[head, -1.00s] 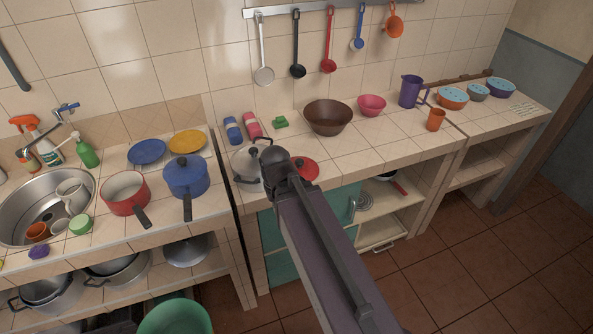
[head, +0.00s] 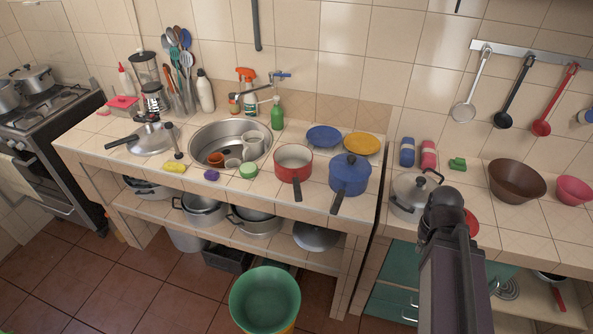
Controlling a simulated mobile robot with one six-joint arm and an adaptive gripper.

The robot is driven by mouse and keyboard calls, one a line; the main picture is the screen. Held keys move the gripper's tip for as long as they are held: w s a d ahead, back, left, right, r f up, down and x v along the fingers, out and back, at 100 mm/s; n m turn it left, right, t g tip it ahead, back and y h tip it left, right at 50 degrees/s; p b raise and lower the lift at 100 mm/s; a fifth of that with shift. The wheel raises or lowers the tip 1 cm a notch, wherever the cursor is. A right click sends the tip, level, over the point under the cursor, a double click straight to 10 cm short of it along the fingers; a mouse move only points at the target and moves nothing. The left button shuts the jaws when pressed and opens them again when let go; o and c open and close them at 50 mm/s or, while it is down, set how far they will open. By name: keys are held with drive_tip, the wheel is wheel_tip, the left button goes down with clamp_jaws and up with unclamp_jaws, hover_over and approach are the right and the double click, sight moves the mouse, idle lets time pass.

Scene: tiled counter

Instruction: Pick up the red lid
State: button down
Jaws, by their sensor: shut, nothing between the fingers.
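The red lid (head: 472,222) lies on the right counter in the head view, beside a grey metal pot (head: 407,192). Only a red sliver of it shows, because my arm covers most of it. My arm rises from the bottom right and ends in a dark rounded joint in front of the lid. I cannot make out any gripper fingers, so their distance from the lid does not show.
The red saucepan (head: 293,165) and the blue pot (head: 350,177) stand on the left counter by the sink (head: 230,138). A brown bowl (head: 516,181) and a pink bowl (head: 573,190) stand to the right. A green tub (head: 265,297) is on the floor.

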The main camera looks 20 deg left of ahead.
idle(0.4)
drive_tip(key=c, duration=0.9)
unclamp_jaws()
drive_tip(key=shift+w, duration=0.15)
drive_tip(key=o, duration=0.7)
drive_tip(key=w, duration=0.1)
drive_tip(key=w+d, duration=0.1)
drive_tip(key=shift+w+r, duration=0.25)
drive_tip(key=shift+w, duration=0.05)
drive_tip(key=shift+o, duration=0.3)
drive_tip(key=shift+w+d+r+p, duration=0.1)
drive_tip(key=shift+w+d+p, duration=0.2)
drive_tip(key=shift+w, duration=0.3)
drive_tip(key=shift+w+d+r+p, duration=0.15)
drive_tip(key=shift+w+d, duration=0.15)
drive_tip(key=shift+w, duration=0.3)
drive_tip(key=w+d+r+m+p, duration=0.1)
drive_tip(key=w+d, duration=0.6)
drive_tip(key=w, duration=0.2)
drive_tip(key=w+d+r+m+t+p, duration=0.1)
drive_tip(key=w+d, duration=0.6)
drive_tip(key=w, duration=0.3)
drive_tip(key=shift+w+d+r+p, duration=0.25)
drive_tip(key=shift+d+r+p, duration=0.1)
drive_tip(key=shift+r+p, duration=0.05)
drive_tip(key=f+b, duration=0.5)
drive_tip(key=w+f+b, duration=0.1)
drive_tip(key=f+b, duration=0.2)
drive_tip(key=shift+f+b, duration=0.3)
